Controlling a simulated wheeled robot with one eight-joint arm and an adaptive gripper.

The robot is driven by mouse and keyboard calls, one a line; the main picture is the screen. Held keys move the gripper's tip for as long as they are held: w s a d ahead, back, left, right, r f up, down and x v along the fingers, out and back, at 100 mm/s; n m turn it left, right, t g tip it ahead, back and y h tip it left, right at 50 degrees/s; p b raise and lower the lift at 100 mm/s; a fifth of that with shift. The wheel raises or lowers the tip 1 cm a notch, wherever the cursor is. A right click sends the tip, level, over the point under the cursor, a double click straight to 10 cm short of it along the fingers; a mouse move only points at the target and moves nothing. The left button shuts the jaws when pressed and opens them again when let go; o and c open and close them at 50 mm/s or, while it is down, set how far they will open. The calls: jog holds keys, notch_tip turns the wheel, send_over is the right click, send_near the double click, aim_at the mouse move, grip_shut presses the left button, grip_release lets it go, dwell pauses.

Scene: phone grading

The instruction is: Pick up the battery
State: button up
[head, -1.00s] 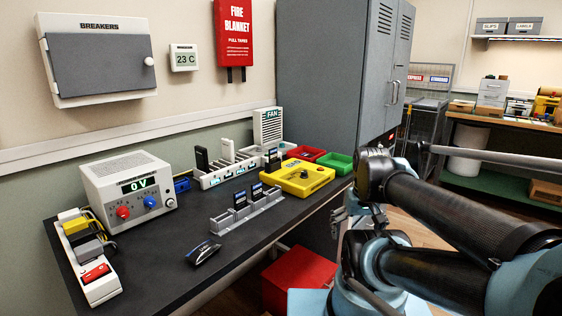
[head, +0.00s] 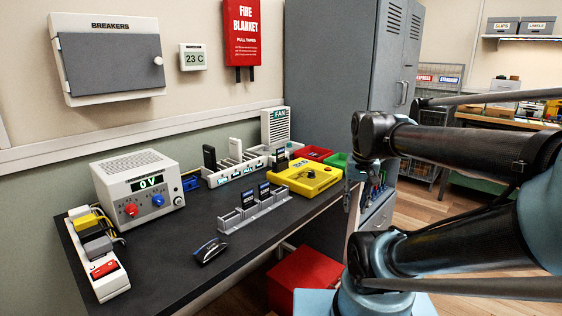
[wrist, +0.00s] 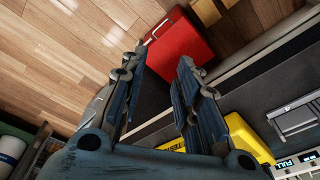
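Two flat dark pieces with blue-and-white labels stand upright in a grey slotted rack (head: 256,212) on the black bench. They look like batteries (head: 249,197) (head: 264,190), but I cannot be sure; the print is too small to read. A similar dark piece (head: 280,154) stands by the white dock behind. My gripper (wrist: 155,75) has its two fingers apart with nothing between them. In the head view it hangs near the bench's right front edge, right of the rack. In the wrist view the grey rack (wrist: 297,118) lies at the right, away from the fingers.
A yellow fixture (head: 325,185), red and green trays, and a white dock (head: 238,172) stand behind the rack. A power supply (head: 138,190) and power strip (head: 112,285) are at left. A dark handheld object (head: 210,250) lies in front. A red box (head: 300,288) is on the floor.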

jog(key=w+a+r+m, duration=0.2)
jog(key=w+a+r, duration=0.3)
jog(key=w+r, duration=0.45)
notch_tip(320, 180, up, 16)
jog(key=f+m+g, duration=0.1)
jog(key=m+g, duration=0.1)
jog(key=m, duration=0.2)
send_over(280, 150)
jog(key=shift+w+f, duration=0.2)
jog(key=shift+f, duration=4)
jog(key=shift+w+f, duration=0.15)
jog(key=shift+f, duration=4.05)
grip_shut()
